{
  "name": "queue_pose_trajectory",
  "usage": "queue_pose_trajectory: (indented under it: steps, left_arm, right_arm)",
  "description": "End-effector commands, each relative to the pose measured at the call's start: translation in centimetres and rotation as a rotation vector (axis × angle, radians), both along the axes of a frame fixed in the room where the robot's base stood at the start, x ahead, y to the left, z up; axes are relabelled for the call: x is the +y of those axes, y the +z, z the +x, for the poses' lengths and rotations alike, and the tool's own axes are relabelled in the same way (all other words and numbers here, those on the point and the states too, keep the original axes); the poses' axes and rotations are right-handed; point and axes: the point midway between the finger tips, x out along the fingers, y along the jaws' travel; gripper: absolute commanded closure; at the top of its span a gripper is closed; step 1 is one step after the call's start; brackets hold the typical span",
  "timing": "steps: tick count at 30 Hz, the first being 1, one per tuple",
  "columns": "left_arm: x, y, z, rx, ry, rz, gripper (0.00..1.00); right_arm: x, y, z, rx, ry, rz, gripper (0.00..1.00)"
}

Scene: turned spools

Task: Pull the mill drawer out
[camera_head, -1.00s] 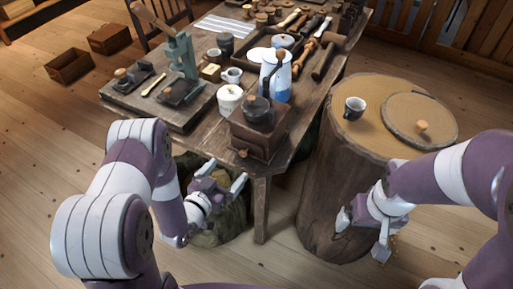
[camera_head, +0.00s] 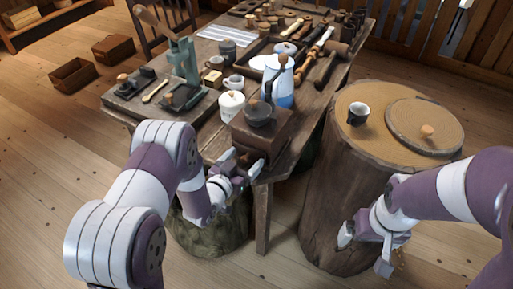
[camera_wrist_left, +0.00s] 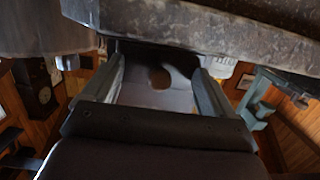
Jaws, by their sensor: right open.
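The wooden coffee mill (camera_head: 268,135) with a dark rounded top stands at the near corner of the workbench. My right gripper (camera_head: 364,250) is open and empty in front of the stump.
A lidded white pot (camera_head: 231,105) and a blue-and-white coffee pot (camera_head: 279,83) stand close behind the mill.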

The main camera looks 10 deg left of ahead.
Motion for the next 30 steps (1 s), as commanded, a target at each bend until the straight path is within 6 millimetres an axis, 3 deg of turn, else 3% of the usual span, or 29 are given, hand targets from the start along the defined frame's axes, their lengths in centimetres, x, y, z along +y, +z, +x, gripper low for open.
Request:
queue_pose_trajectory:
  steps: [1,6,7,14,30]
  left_arm:
    - [0.0,0.2,0.1,-0.005,-0.001,0.000,0.40]
    - [0.0,0.2,0.2,-0.007,-0.001,0.001,0.95]
    - [0.0,0.2,0.2,-0.007,-0.001,0.001,1.00]
    - [0.0,0.3,0.1,-0.008,-0.001,0.000,1.00]
    - [1.6,0.3,-4.0,-0.004,0.000,0.000,1.00]
  right_arm:
    - [0.0,0.0,0.0,0.000,0.000,0.000,0.00]
    - [0.0,0.0,0.0,0.000,0.000,0.000,0.00]
    - [0.0,0.0,0.0,0.000,0.000,0.000,0.00]
    - [0.0,0.1,0.0,0.000,0.000,0.000,0.00]
    - [0.0,1.3,0.0,0.000,0.000,0.000,0.00]
